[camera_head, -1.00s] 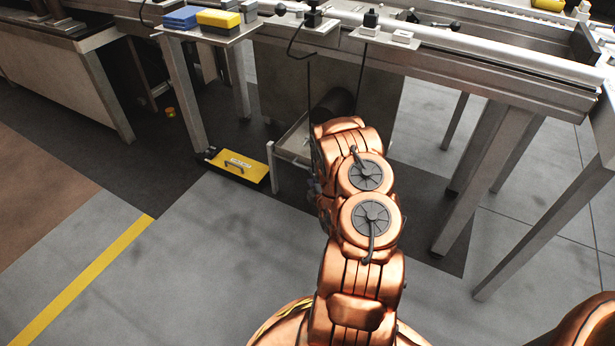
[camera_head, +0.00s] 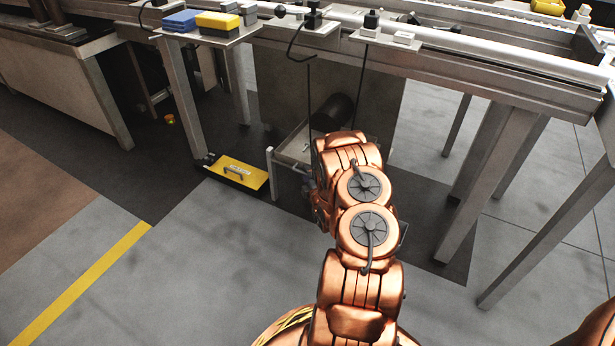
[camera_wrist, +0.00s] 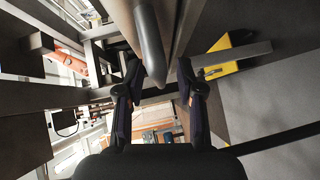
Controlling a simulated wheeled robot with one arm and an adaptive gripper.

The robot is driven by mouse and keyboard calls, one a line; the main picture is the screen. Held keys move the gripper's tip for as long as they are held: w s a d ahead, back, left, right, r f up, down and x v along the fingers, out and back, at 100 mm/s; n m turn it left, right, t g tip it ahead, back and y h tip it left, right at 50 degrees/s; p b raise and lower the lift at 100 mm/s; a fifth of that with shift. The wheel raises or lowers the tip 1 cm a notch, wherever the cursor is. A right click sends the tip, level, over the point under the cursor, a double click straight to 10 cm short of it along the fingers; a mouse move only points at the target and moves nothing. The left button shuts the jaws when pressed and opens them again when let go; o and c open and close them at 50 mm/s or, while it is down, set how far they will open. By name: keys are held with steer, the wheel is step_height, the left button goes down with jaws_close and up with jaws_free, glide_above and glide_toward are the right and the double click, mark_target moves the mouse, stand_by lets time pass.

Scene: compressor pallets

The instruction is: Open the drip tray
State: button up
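The yellow drip tray front (camera_head: 256,179) is low near the floor, beneath the bench, left of my arm in the head view. A dark handle and a pale label show on it. I cannot tell from this angle how far it is pulled out. My gripper is hidden behind my copper arm in the head view. In the wrist view my gripper (camera_wrist: 160,78) has its two dark fingers apart, with nothing clearly held between them. A yellow piece (camera_wrist: 228,62) beyond the right finger, partly behind a grey bar, may be the tray; I cannot be sure.
A metal bench with legs (camera_head: 185,100) stands over the tray. A dark cylinder (camera_head: 332,112) and a grey post (camera_head: 271,174) are close to my arm. Blue (camera_head: 180,20) and yellow (camera_head: 218,20) blocks lie on a shelf above.

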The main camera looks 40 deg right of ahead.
jaws_close()
stand_by(0.3)
stand_by(0.5)
